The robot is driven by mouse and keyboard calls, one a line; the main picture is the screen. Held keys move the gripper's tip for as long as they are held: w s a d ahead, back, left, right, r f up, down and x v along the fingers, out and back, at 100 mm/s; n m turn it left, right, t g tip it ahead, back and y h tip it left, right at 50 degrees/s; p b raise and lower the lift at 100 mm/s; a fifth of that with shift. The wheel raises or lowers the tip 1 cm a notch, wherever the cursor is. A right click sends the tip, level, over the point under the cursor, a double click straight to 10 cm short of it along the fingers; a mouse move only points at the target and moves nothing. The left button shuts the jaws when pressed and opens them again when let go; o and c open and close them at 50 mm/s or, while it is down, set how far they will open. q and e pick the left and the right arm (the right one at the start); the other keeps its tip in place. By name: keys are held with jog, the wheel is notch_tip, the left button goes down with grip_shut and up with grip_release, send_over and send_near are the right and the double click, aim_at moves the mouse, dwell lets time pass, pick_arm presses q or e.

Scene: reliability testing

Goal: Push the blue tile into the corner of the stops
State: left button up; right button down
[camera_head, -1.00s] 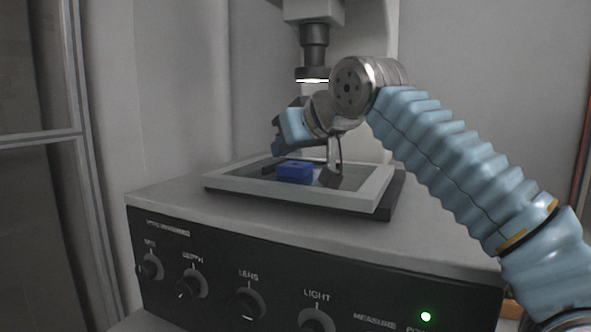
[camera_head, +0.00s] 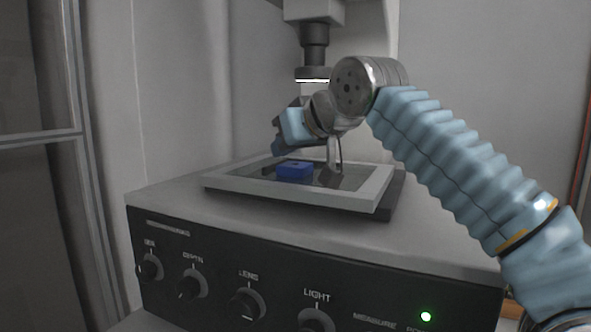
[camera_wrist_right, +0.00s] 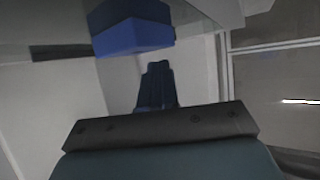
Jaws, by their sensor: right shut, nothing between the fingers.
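The blue tile (camera_head: 294,170) lies on the glass of the microscope stage, toward its left half. It also shows at the top of the right wrist view (camera_wrist_right: 134,32). A dark strip (camera_head: 268,166), which looks like a stop, lies left of the tile. The rest of the stops is hidden or not clear. My left gripper is not in view.
The light stage frame (camera_head: 375,192) has a raised rim around the glass. The microscope's lens tube (camera_head: 314,48) hangs above, close behind my right wrist. The console (camera_head: 240,270) with several knobs stands in front below. The glass near the front is clear.

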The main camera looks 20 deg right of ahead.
aim_at(312, 170)
jog(key=s+d+b, duration=0.5)
jog(key=shift+s+f, duration=0.1)
jog(key=shift+s, duration=0.25)
jog(key=shift+s+d, duration=0.15)
jog(key=shift+s, duration=0.1)
jog(key=shift+f+b, duration=1.15)
jog(key=shift+b, duration=0.2)
jog(key=shift+r+p, duration=0.25)
jog(key=shift+p, duration=0.1)
